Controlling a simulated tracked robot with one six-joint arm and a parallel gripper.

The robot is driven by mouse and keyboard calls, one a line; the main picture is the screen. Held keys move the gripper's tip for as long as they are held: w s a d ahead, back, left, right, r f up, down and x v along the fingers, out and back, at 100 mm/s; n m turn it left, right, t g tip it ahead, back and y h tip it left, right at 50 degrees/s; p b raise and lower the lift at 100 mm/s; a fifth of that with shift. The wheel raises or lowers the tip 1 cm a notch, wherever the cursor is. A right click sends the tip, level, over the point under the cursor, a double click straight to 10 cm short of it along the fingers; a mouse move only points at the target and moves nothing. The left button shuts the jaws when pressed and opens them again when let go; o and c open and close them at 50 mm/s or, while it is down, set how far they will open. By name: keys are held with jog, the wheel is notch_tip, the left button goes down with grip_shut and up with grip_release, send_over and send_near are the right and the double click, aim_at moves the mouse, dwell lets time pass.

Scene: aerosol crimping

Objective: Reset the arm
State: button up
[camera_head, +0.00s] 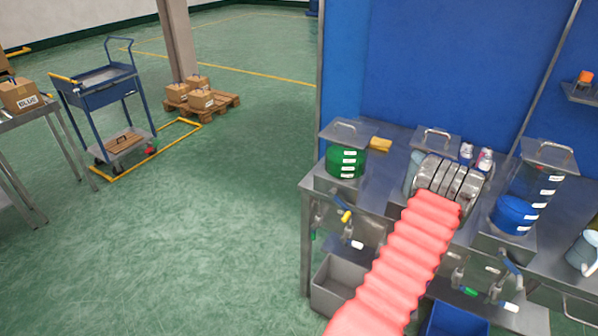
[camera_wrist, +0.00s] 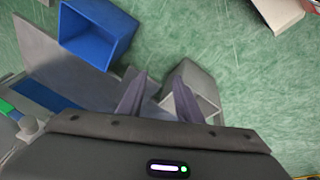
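My arm, in a pink ribbed sleeve, reaches up from the bottom of the head view to grey metal rings over the workbench (camera_head: 398,140). The gripper itself cannot be made out there. In the wrist view my gripper (camera_wrist: 155,78) shows two dark fingers set apart, with nothing seen between them. It points down towards the green floor, with a blue bin (camera_wrist: 97,32) at upper left and a grey bin (camera_wrist: 203,84) partly behind the right finger.
The bench carries a tank of green liquid (camera_head: 345,162), a tank of blue liquid (camera_head: 513,214) and small spray cans (camera_head: 484,160). A grey bin (camera_head: 338,286) and a blue bin (camera_head: 456,321) sit low in front. Open floor lies left; a blue trolley (camera_head: 104,92) stands beyond.

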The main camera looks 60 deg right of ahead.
jog(key=w+a+r+n+y, duration=0.1)
jog(key=w+a+r, duration=0.3)
jog(key=w+r, duration=0.45)
jog(key=w+a+r+y, duration=0.1)
jog(key=w+a+r, duration=0.4)
jog(key=w+r, duration=0.3)
jog(key=w+a+r+n+y, duration=0.1)
jog(key=w+a+r, duration=0.4)
jog(key=r, duration=0.5)
jog(key=w+a+r+n+t, duration=0.2)
jog(key=w+a+r+n, duration=0.1)
jog(key=a+r, duration=0.5)
jog(key=w+a+r+n+t, duration=0.2)
jog(key=w+a+r+n, duration=0.1)
jog(key=a+r, duration=0.6)
jog(key=w+a+r+n+t, duration=0.1)
jog(key=w+a+r+n, duration=0.2)
jog(key=a+r, duration=0.6)
jog(key=a+n, duration=0.1)
jog(key=a, duration=0.4)
jog(key=shift+w+a+r+t+y, duration=0.2)
jog(key=shift+w+r+t+y, duration=0.1)
jog(key=shift+t, duration=0.1)
